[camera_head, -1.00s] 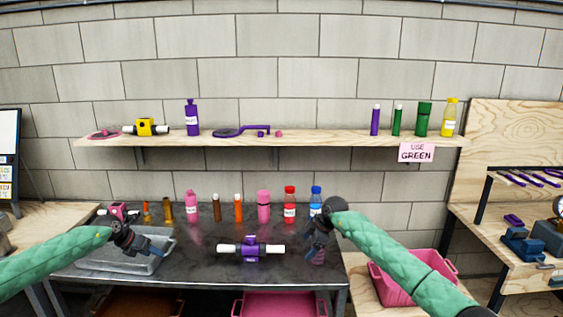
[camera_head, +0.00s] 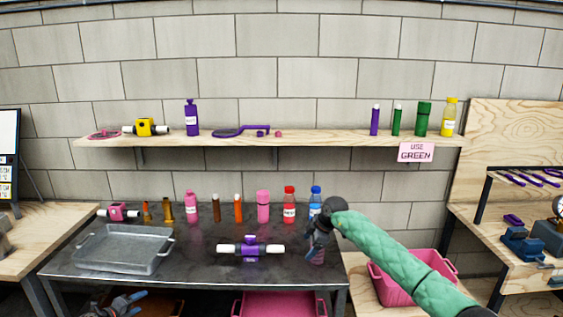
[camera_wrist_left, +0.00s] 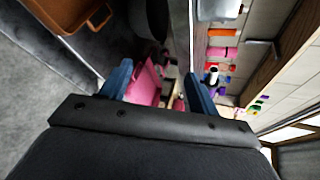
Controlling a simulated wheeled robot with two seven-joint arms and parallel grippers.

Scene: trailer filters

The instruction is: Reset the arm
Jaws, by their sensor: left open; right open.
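My left gripper (camera_head: 136,299) is low at the bottom left of the head view, in front of and below the dark table's front edge. In the left wrist view its two blue fingers (camera_wrist_left: 158,84) stand apart with nothing between them. My right gripper (camera_head: 318,246) is over the right part of the dark table, below the blue bottle (camera_head: 316,197) in the picture. It is open, and I see nothing held in it. The green-sleeved right arm comes in from the lower right.
The dark table (camera_head: 195,262) bears a grey metal tray (camera_head: 125,262), a purple filter with white ends (camera_head: 250,249), and a back row of several bottles and tubes. A pink crate (camera_head: 277,305) is under it; another pink crate (camera_head: 400,283) stands right. A wooden shelf (camera_head: 320,137) is above.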

